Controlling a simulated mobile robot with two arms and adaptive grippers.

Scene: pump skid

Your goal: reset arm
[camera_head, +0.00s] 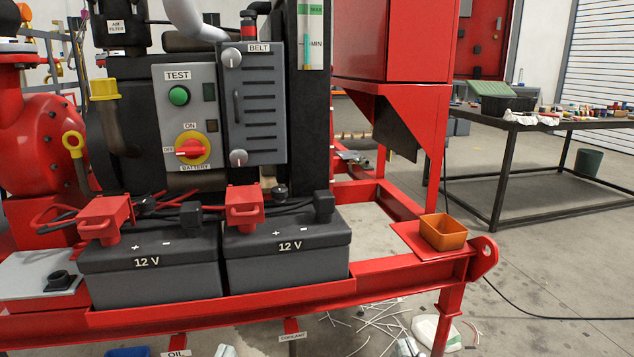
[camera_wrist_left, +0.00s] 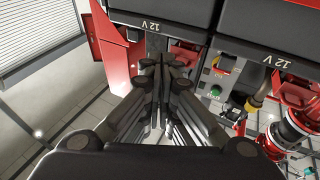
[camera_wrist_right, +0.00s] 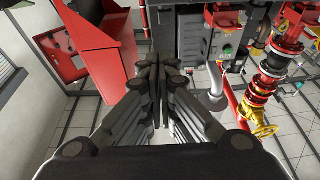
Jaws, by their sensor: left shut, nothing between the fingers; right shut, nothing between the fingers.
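My left gripper (camera_wrist_left: 157,68) is shut and empty in the left wrist view, its dark fingers together. In that view two black 12 V batteries (camera_wrist_left: 164,14) show upside down at the top, beyond the fingertips. My right gripper (camera_wrist_right: 160,65) is shut and empty in the right wrist view. Past its fingertips are the red panel and the dark body of the skid. I cannot make out either gripper in the head view. There the skid shows the two batteries (camera_head: 150,268) side by side, with red terminal covers and dark cables.
A grey control panel (camera_head: 187,145) with a green test button and red battery switch stands behind the batteries. An orange bin (camera_head: 443,232) sits on the red frame's right corner. A cluttered workbench (camera_head: 560,120) stands back right. White strips lie on the floor (camera_head: 372,318).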

